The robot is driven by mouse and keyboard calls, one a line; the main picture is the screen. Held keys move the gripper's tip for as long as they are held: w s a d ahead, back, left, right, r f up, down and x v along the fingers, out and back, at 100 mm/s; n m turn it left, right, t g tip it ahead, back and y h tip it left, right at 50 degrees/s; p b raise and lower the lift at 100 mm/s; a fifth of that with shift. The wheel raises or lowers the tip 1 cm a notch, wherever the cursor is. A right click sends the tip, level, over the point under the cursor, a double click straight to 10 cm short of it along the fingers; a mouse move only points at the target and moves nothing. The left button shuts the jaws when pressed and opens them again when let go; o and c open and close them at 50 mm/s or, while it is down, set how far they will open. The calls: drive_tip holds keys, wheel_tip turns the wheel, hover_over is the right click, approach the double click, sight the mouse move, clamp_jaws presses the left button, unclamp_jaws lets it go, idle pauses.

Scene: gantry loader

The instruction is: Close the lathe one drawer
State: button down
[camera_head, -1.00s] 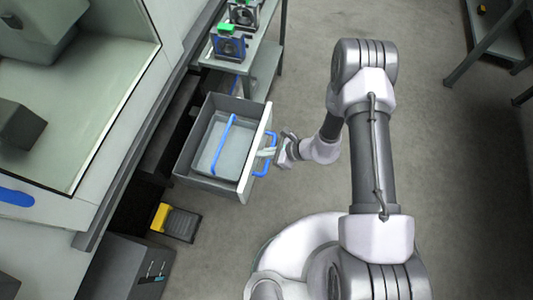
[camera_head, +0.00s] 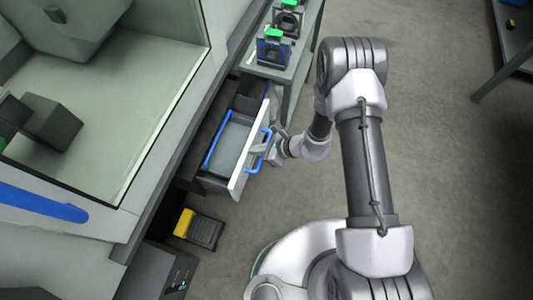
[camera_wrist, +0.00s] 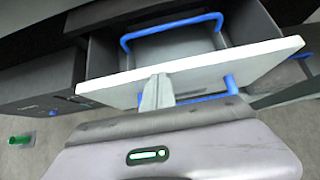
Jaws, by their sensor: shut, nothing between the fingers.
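The lathe drawer (camera_head: 213,184) is partly out from under the lathe in the head view. It has a white front panel (camera_head: 242,175) with a blue handle (camera_head: 261,152) on its outer face. Inside is a light tray with a blue bar (camera_head: 217,140). My gripper (camera_head: 264,149) is at the front panel, by the blue handle. In the wrist view my gripper's fingers (camera_wrist: 157,91) are shut with nothing between them, and their tips are against or very close to the white front (camera_wrist: 200,72). The drawer's blue handle (camera_wrist: 205,97) is partly hidden behind the fingers.
The lathe (camera_head: 130,115) stands at the left, above the drawer. A side table (camera_head: 290,65) holding blue and black fixtures with green parts (camera_head: 275,48) is beyond the drawer. A yellow and black pedal (camera_head: 200,229) lies on the floor nearer me.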

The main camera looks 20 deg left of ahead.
drive_tip(key=w+a+b, duration=0.1)
drive_tip(key=a+b, duration=0.1)
drive_tip(key=a, duration=1)
drive_tip(key=shift+a, duration=0.1)
